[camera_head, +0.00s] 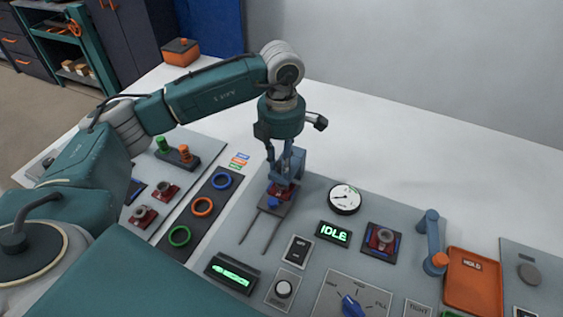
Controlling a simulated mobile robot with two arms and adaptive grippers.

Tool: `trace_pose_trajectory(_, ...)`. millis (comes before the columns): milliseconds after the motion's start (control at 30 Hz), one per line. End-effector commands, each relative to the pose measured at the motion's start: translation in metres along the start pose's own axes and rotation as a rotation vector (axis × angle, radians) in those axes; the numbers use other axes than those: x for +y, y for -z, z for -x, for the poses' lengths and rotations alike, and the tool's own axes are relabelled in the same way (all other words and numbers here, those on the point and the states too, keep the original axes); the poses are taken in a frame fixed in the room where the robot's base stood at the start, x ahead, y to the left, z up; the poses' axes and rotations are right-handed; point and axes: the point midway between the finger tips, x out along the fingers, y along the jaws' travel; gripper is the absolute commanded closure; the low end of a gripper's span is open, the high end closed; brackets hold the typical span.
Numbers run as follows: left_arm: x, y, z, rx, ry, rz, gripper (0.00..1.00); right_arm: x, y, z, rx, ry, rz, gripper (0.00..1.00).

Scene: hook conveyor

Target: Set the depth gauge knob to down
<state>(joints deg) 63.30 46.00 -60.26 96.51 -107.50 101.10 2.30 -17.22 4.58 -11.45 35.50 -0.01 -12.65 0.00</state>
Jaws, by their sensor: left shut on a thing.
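My left gripper (284,172) points down at the back of the grey console. It is shut on a small red-based knob (281,192), mostly hidden by the fingers. This knob sits on a dark plate with a blue piece (273,202) at its front and two thin dark rods running forward. No readable label marks a depth gauge knob, so I cannot tell for certain which knob it is. My right gripper is not in view.
The console (325,262) also carries a green IDLE display (333,233), a white knob (283,289), a blue pointer knob (352,305) and a lever (432,240) beside an orange tray (475,282). Coloured rings (202,207) lie left.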

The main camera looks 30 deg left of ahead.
Motion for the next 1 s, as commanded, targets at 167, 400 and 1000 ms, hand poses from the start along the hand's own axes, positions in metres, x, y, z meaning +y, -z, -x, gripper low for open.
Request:
trace_pose_trajectory(167,-0.002,0.002,-0.003,0.007,0.005,-0.002,0.63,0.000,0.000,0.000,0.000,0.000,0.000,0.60)
trace_pose_trajectory(400,-0.002,0.001,-0.002,0.006,0.004,-0.001,0.57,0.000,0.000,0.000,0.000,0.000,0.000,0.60)
trace_pose_trajectory(1000,0.000,-0.001,0.086,0.002,0.003,-0.001,0.57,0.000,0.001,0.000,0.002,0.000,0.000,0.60)
